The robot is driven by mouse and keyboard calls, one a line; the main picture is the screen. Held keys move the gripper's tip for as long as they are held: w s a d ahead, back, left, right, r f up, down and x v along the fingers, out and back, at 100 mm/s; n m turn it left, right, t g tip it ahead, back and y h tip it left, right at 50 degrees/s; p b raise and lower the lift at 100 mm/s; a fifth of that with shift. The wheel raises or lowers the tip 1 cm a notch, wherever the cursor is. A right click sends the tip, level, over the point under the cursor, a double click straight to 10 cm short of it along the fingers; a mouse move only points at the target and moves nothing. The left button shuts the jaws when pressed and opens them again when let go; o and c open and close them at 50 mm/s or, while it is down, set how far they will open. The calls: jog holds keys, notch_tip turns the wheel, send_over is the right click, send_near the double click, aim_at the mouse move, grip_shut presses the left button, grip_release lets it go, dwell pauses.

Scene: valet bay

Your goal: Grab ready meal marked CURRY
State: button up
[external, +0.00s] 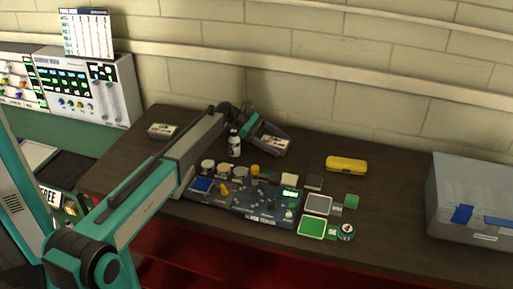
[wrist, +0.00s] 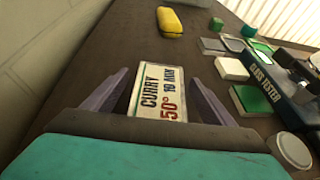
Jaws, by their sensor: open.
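The fingers stand to either side of the box, and a gap shows at least on the right. The near end of the box is hidden behind the gripper body. In the external view the box (external: 276,146) shows at the tip of my gripper (external: 268,140), near the wall.
A yellow case (external: 346,164) lies right of the gripper. A white bottle (external: 234,144) stands just left of it. Another pale box (external: 162,130) lies far left. A grey bin (external: 470,200) stands far right.

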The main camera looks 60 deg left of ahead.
aim_at(277, 142)
dwell(0.3)
jog(key=c, duration=1.3)
jog(key=shift+c, duration=0.2)
jog(key=shift+r, duration=0.15)
jog(key=shift+r+b, duration=1.5)
jog(key=shift+r, duration=3.4)
